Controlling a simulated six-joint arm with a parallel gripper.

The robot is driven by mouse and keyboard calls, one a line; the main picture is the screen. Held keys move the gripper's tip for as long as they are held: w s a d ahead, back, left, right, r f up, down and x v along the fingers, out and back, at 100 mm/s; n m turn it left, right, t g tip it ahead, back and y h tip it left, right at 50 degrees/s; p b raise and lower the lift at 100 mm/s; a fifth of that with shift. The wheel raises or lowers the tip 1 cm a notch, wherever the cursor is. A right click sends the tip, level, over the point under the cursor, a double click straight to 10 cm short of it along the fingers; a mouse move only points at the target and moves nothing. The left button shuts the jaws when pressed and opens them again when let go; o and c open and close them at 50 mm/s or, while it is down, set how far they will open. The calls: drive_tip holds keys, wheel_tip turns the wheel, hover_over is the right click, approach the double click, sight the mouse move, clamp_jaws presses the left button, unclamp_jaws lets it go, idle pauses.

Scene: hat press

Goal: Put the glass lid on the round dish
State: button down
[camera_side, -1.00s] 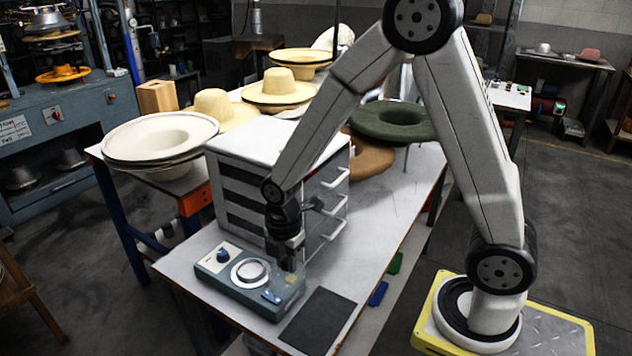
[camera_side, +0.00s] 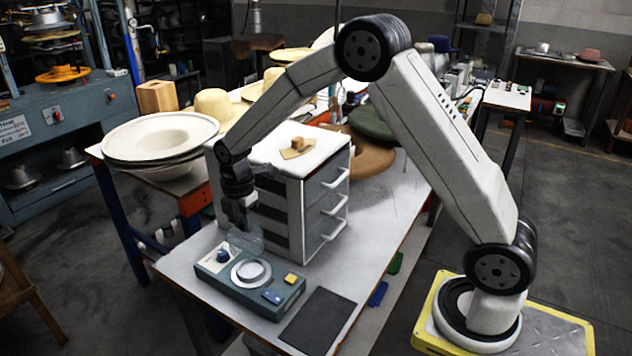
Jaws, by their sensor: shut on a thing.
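The round dish (camera_side: 251,272) is a pale ring-shaped dish set in the top of a blue-grey device (camera_side: 230,288) on the table. My gripper (camera_side: 243,226) points down, behind and slightly left of the dish in the picture. It is shut on a faint, see-through thing that looks like the glass lid (camera_side: 246,241). The lid appears just above and behind the dish, apart from it. Its outline is hard to make out, and the exact grip is too small to see.
The device also carries a blue knob (camera_side: 222,256), a blue button (camera_side: 272,297) and a yellow button (camera_side: 291,279). A drawer cabinet (camera_side: 310,205) stands close behind, with a small wooden block (camera_side: 297,143) on top. A dark mat (camera_side: 318,322) lies to the right.

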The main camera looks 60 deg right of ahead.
drive_tip(key=shift+f, duration=0.15)
drive_tip(key=shift+f, duration=3.05)
drive_tip(key=shift+f, duration=0.2)
idle(0.4)
unclamp_jaws()
idle(0.5)
drive_tip(key=shift+r, duration=0.15)
drive_tip(key=shift+r, duration=3.4)
